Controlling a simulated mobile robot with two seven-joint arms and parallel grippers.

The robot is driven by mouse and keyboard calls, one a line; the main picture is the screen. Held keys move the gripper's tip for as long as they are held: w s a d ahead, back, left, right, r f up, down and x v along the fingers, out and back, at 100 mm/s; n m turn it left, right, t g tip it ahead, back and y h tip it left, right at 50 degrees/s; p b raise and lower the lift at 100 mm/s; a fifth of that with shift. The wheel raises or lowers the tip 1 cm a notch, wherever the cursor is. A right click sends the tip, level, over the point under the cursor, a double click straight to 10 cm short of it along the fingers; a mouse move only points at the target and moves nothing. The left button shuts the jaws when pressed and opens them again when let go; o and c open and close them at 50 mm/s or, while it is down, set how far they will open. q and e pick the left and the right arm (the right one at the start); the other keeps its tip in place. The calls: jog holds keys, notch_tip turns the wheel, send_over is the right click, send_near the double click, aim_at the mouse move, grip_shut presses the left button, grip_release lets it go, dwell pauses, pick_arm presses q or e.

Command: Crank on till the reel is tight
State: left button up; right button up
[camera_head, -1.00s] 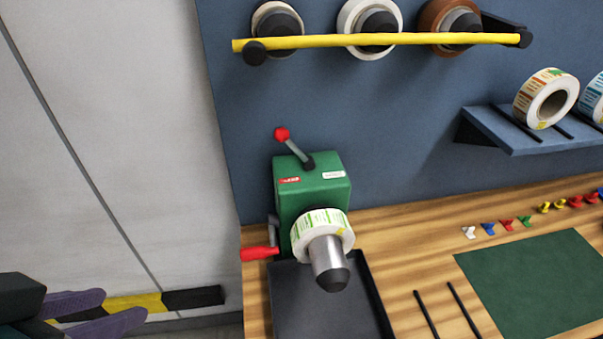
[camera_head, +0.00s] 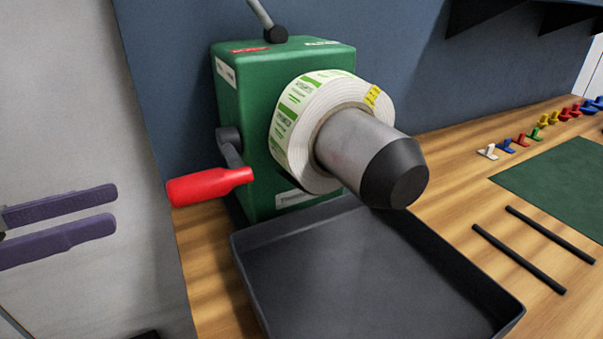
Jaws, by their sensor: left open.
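The green rewinder (camera_head: 239,88) stands on the wooden bench against the blue panel. A white label reel (camera_head: 297,152) with green print and a yellow tag sits on its grey spindle (camera_head: 352,143), which has a black tapered end. The crank's red handle (camera_head: 210,186) sticks out to the left of the housing on a dark arm (camera_head: 230,150). My left gripper (camera_head: 115,208) is at the far left, its two purple fingers apart and empty, with a clear gap to the red handle. My right gripper is not in view.
A black tray (camera_head: 350,270) lies below the spindle. Two black rods (camera_head: 520,258) and a green mat (camera_head: 560,178) lie to the right. Several coloured clips (camera_head: 540,125) line the bench's back. A grey lever (camera_head: 262,15) rises from the housing top.

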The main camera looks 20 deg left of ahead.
aim_at(192, 188)
pick_arm(q)
jog(key=shift+h, duration=0.4)
jog(key=x, duration=0.6)
jog(key=b+x, duration=0.1)
jog(key=x, duration=0.3)
jog(key=shift+f, duration=0.35)
jog(key=shift+s, duration=0.1)
jog(key=shift+c, duration=0.2)
grip_shut()
